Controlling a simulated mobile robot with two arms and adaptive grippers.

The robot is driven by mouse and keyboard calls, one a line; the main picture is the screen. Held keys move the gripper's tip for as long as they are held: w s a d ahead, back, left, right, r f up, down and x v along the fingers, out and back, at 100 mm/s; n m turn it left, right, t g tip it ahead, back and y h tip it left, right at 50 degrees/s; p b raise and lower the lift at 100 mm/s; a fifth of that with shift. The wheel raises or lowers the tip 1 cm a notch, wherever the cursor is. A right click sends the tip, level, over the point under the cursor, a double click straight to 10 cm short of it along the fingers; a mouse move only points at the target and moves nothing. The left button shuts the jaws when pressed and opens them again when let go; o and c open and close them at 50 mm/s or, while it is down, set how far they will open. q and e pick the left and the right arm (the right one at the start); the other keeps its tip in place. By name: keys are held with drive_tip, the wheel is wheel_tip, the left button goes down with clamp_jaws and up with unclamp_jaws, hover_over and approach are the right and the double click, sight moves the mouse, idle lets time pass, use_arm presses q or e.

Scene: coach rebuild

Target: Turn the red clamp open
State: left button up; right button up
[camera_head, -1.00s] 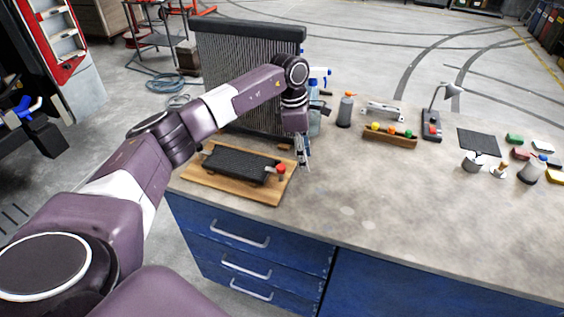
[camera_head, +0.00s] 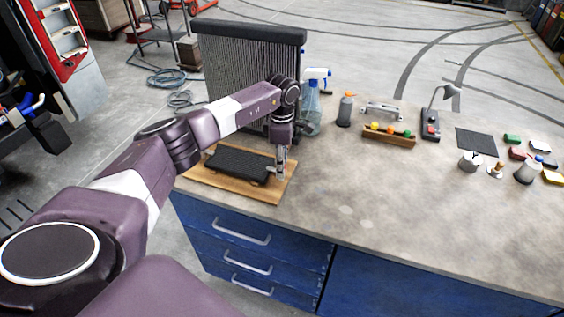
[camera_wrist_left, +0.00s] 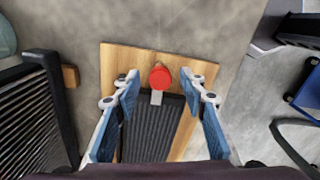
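The red clamp (camera_wrist_left: 159,78) shows in the left wrist view as a round red knob at the end of a dark ribbed block (camera_wrist_left: 152,130). The block lies on a wooden board (camera_wrist_left: 198,72), which also shows in the head view (camera_head: 262,194). My left gripper (camera_wrist_left: 158,85) is open, with its two blue fingers on either side of the knob and gaps between. In the head view my left gripper (camera_head: 281,170) is over the right end of the dark block (camera_head: 240,164) and hides the red knob. My right gripper is in neither view.
A tall ribbed radiator panel (camera_head: 245,70) stands behind the board. A spray bottle (camera_head: 312,105) stands right of it. A wooden rack with coloured balls (camera_head: 389,138) and a lamp (camera_head: 432,122) are further right.

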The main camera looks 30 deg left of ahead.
use_arm(q)
clamp_jaws()
